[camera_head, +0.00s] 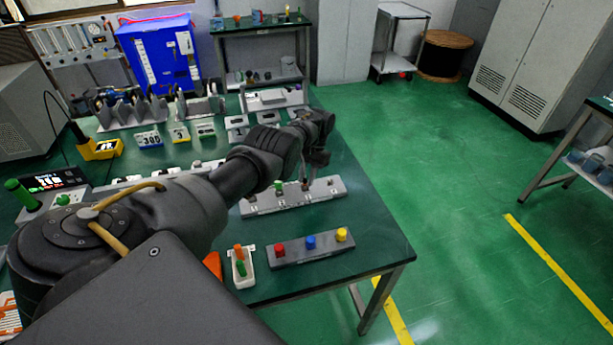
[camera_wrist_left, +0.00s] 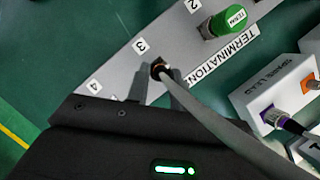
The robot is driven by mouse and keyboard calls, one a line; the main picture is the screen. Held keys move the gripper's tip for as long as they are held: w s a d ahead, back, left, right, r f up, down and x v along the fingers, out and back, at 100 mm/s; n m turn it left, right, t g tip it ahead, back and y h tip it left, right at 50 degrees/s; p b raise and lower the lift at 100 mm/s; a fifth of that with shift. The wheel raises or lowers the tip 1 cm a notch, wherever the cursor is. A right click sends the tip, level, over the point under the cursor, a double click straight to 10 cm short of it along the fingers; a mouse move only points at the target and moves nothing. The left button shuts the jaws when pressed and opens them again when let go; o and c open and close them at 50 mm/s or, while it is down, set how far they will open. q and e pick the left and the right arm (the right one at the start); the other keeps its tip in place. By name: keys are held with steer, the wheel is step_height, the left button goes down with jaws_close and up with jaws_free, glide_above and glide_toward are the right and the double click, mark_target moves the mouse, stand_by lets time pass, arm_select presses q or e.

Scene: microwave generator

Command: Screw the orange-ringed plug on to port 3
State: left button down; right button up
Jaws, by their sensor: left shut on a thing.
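The grey TERMINATION panel (camera_wrist_left: 118,68) carries port labels 2, 3 and 4; it also lies along the table in the head view (camera_head: 262,205). My left gripper (camera_wrist_left: 157,82) is shut on the plug (camera_wrist_left: 158,68), a dark piece with a small orange part, beside the label 3 (camera_wrist_left: 140,46). A thick grey cable (camera_wrist_left: 200,105) runs back from it. The plug's front end and port 3 are hidden, so I cannot tell whether it is seated. In the head view my left gripper (camera_head: 316,160) is above the panel. My right gripper is not in view.
A green TERM cap (camera_wrist_left: 228,21) sits by label 2. A white SPARE LOAD box (camera_wrist_left: 273,88) with a purple-ringed plug (camera_wrist_left: 273,116) is at right. A grey block with red, blue and yellow knobs (camera_head: 312,249) stands near the table's front edge, beside a white tray (camera_head: 243,280).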

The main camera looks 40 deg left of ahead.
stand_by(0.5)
arm_select(q)
steer(key=c, duration=1.2)
jaws_free()
